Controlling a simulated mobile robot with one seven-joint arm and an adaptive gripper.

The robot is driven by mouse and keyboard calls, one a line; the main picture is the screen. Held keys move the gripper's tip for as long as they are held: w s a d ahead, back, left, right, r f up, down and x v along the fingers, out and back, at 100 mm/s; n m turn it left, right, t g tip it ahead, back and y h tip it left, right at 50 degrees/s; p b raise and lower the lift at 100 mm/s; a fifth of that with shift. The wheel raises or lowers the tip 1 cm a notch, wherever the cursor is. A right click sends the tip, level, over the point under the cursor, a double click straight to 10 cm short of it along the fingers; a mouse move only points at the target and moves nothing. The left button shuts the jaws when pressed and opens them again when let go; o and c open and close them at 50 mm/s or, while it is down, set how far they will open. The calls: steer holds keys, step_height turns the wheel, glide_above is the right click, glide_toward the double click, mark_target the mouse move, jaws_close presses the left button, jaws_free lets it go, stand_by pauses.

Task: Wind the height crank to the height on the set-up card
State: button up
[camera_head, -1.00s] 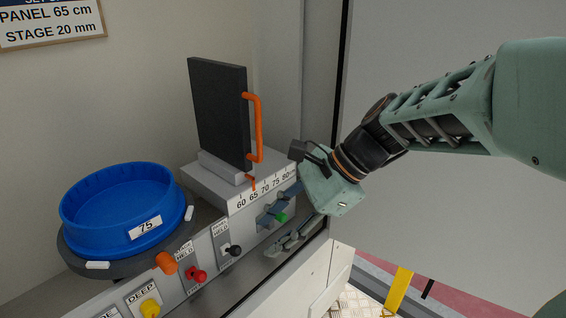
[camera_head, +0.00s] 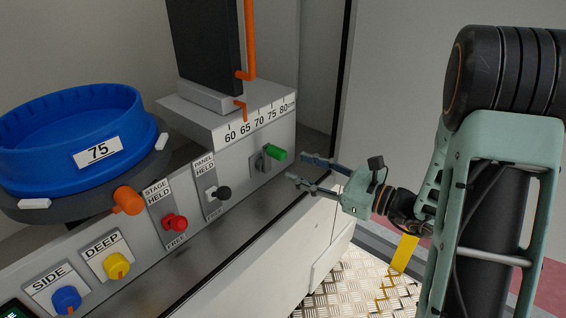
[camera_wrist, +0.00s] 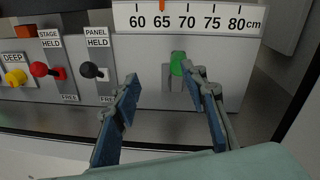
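A crank with a green handle (camera_head: 277,153) sits on the front face of the grey machine, below the panel scale (camera_head: 258,122). It also shows in the wrist view (camera_wrist: 177,65). I cannot tell whether it is the height crank. An orange pointer (camera_head: 240,108) stands near 65 cm, under the black panel (camera_head: 205,45). An orange knob (camera_head: 128,200) sits below the stage rim. The stage carries a blue tray (camera_head: 98,152) marked 75. My gripper (camera_head: 302,169) is open and empty, right of the green handle and apart from it. Its fingers (camera_wrist: 160,82) are spread.
Red (camera_head: 174,223) and black (camera_head: 223,192) lever knobs stand on STAGE and PANEL plates marked HELD. Yellow (camera_head: 117,265) and blue (camera_head: 67,300) knobs sit lower left, marked DEEP and SIDE. A dark frame post edges the bay on the right. Free room lies beyond it.

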mark_target(285, 157)
steer(key=shift+m+t+h, duration=0.3)
steer(key=shift+m+t, duration=0.2)
steer(key=shift+t, duration=0.2)
steer(key=w+a, duration=0.2)
steer(key=w+a+b, duration=0.1)
steer(key=w+a, duration=0.1)
steer(key=w, duration=0.1)
steer(key=w+a+f+b, duration=0.1)
steer(key=w+a, duration=0.1)
steer(key=w, duration=0.1)
steer(key=shift+a+f, duration=0.1)
steer(key=shift+a, duration=0.15)
steer(key=shift+c, duration=0.4)
jaws_close()
